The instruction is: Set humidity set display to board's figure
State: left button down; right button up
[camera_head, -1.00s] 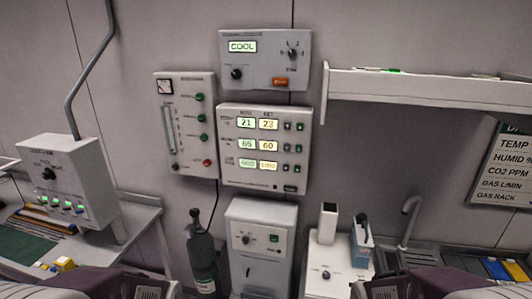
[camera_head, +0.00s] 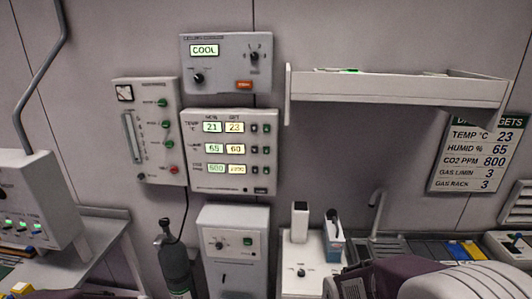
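The controller panel (camera_head: 230,185) hangs on the back wall, left of centre, with three rows of paired displays and small dark buttons. In its middle row, the humidity set display (camera_head: 235,149) reads 60, and the measured display (camera_head: 214,150) beside it reads about 65. Small buttons (camera_head: 254,149) sit right of the humidity set display. The targets board (camera_head: 477,187) on the right reads HUMID % 65. My arm parts show at the bottom edge, but neither gripper's fingers are in view.
A COOL unit (camera_head: 226,80) hangs above the panel and a flow panel (camera_head: 148,133) to its left. A white shelf (camera_head: 390,88) juts out to the right. A dark bottle (camera_head: 174,262) and a white cabinet (camera_head: 234,215) stand below.

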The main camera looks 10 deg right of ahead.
grip_shut()
dwell(1.7)
